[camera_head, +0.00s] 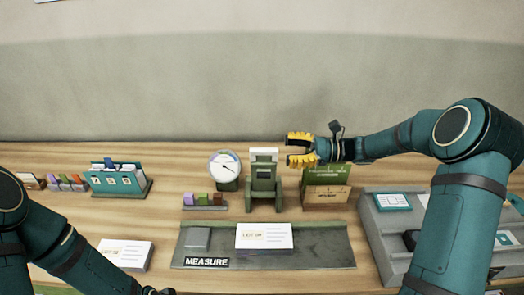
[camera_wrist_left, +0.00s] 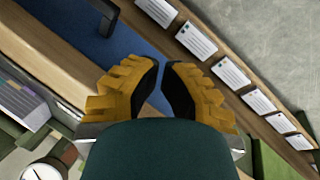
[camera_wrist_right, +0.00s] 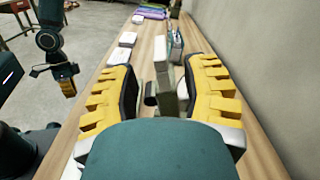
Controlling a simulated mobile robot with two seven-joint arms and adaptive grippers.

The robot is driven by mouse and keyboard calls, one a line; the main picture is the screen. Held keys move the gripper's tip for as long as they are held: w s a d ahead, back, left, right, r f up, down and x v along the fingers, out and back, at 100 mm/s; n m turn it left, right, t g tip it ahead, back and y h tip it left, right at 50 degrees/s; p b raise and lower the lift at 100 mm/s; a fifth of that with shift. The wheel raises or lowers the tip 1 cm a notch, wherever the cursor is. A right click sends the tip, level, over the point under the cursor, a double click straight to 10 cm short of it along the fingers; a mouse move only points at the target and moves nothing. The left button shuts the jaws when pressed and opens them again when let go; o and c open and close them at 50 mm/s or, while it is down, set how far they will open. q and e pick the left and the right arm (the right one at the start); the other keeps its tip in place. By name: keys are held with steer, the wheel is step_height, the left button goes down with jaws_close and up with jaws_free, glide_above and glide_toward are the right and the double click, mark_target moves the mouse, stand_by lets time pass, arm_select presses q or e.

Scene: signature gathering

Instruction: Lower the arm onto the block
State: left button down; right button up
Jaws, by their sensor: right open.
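A green stand (camera_head: 264,186) with a pale upright piece at its top stands mid-table. I cannot clearly tell its arm from the block. It also shows beyond the fingers in the right wrist view (camera_wrist_right: 165,78). My right gripper (camera_head: 297,149) is open and empty, above and just right of the stand, apart from it. Its yellow fingers are wide apart in the right wrist view (camera_wrist_right: 157,70). My left gripper's fingertips nearly meet in the left wrist view (camera_wrist_left: 160,68), with nothing between them. In the head view the left gripper is mostly below the bottom edge.
A round dial (camera_head: 225,166) and a rack of coloured blocks (camera_head: 205,207) stand left of the green stand. A green and brown box (camera_head: 326,194) is at its right. A grey MEASURE mat (camera_head: 330,255) with a white card stack (camera_head: 264,236) lies in front. A grey case (camera_head: 382,236) is further right.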

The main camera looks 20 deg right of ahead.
mark_target(263, 150)
steer(key=x, duration=0.7)
steer(key=shift+w+a, duration=0.1)
steer(key=shift+a, duration=0.25)
jaws_close()
